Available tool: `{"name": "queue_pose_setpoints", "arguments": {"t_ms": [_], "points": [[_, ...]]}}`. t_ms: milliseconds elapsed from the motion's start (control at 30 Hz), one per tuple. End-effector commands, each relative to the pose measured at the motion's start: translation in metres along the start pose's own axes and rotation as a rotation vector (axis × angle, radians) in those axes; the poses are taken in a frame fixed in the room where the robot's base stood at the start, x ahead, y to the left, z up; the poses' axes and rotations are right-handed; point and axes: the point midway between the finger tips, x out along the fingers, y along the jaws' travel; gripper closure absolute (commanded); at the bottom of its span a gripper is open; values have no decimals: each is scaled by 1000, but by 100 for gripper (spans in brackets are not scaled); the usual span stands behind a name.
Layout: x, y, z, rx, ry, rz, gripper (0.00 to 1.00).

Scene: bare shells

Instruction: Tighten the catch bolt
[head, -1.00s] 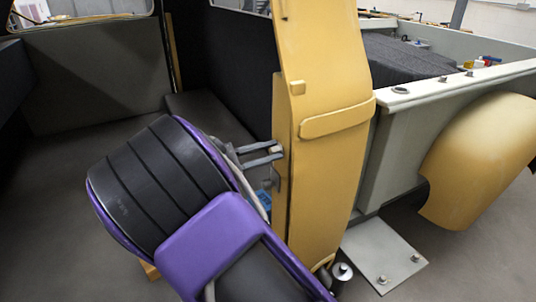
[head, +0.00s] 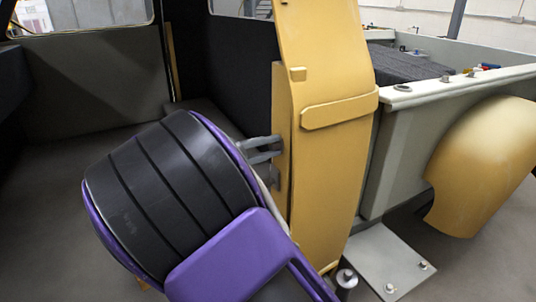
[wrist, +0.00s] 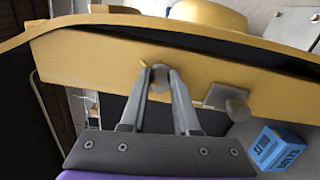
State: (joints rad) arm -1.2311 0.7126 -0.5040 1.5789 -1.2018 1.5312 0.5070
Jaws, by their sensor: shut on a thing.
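A yellow panel (head: 335,160) stands upright in the middle of the head view. It also spans the wrist view (wrist: 90,55). My gripper (wrist: 160,76) is shut on a small grey round bolt head (wrist: 160,79) at the panel's face. The fingers partly cover the bolt, so how deep it sits cannot be told. To its right is a grey catch plate with a round knob (wrist: 236,108). In the head view my gripper (head: 279,146) reaches the panel's left edge, where its fingertips are hard to see.
A blue box marked BOLTS (wrist: 278,148) lies below the catch plate in the wrist view. A grey floor plate with bolts (head: 385,258) is right of the panel. A curved yellow fender (head: 485,165) and a grey side wall (head: 410,140) stand further right. Open floor lies left.

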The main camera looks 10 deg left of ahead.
Motion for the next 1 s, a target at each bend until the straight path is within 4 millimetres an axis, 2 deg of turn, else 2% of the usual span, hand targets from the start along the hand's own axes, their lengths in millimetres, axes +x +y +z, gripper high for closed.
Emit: {"name": "queue_pose_setpoints", "arguments": {"t_ms": [367,900,933,1000], "points": [[-1,-2,0,158,2,-2,100],[-1,-2,0,182,2,-2,100],[-1,-2,0,182,2,-2,66],[-1,-2,0,182,2,-2,53]]}}
